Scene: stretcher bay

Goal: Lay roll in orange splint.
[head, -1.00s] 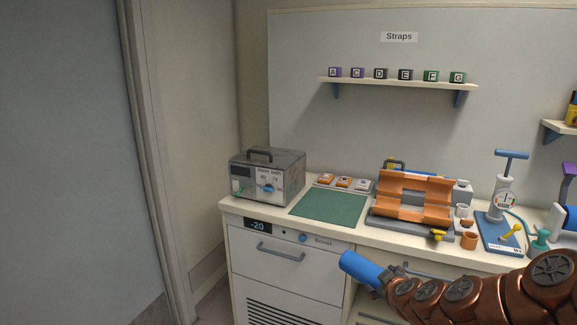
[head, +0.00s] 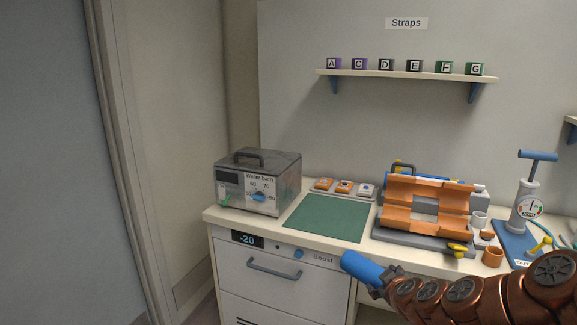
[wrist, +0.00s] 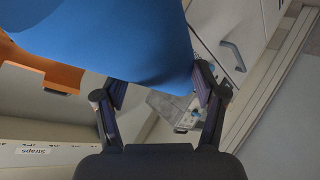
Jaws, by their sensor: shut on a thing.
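A blue roll (head: 361,268) is in my gripper (head: 388,279), in front of the counter's drawer fronts in the head view. In the wrist view the blue roll (wrist: 115,40) fills the top, between the two fingers of my gripper (wrist: 157,88). The orange splint (head: 428,205) is an open trough with a square gap in its middle. It sits on a grey base on the counter, to the right of and beyond my gripper. Its trough looks empty. Part of an orange thing (wrist: 45,70), likely the splint, shows at left in the wrist view.
A green mat (head: 326,218) lies clear left of the splint. A water bath (head: 258,182) stands at the counter's left end. A pump (head: 527,205), small cups and a yellow knob (head: 457,248) are near the splint's right. A shelf (head: 405,75) holds several lettered blocks.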

